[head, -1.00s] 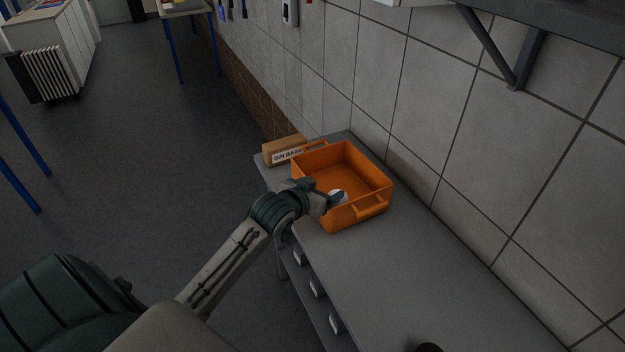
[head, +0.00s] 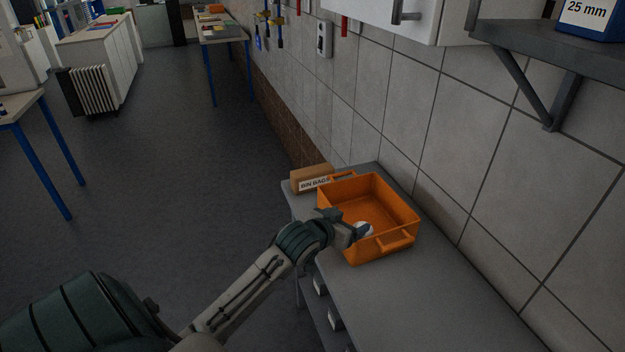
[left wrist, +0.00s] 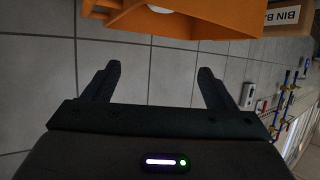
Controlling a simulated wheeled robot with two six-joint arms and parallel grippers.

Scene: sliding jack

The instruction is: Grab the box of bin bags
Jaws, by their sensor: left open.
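The box of bin bags (head: 308,179) is a brown carton with a white label, standing at the far end of the grey counter, just behind the orange tub. Part of it shows upside down at the top right of the left wrist view (left wrist: 285,18). My left gripper (head: 360,230) is at the near left side of the orange tub (head: 408,216), apart from the box. In the left wrist view its two fingers (left wrist: 152,82) are spread with nothing between them. A small white thing (head: 366,228) shows in the tub beside the gripper. My right gripper is not seen.
The grey counter (head: 430,290) is clear in front of the tub. A tiled wall (head: 440,140) runs along its right side. A bracketed shelf (head: 545,55) and a white cupboard (head: 385,18) hang above. Open floor lies to the left.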

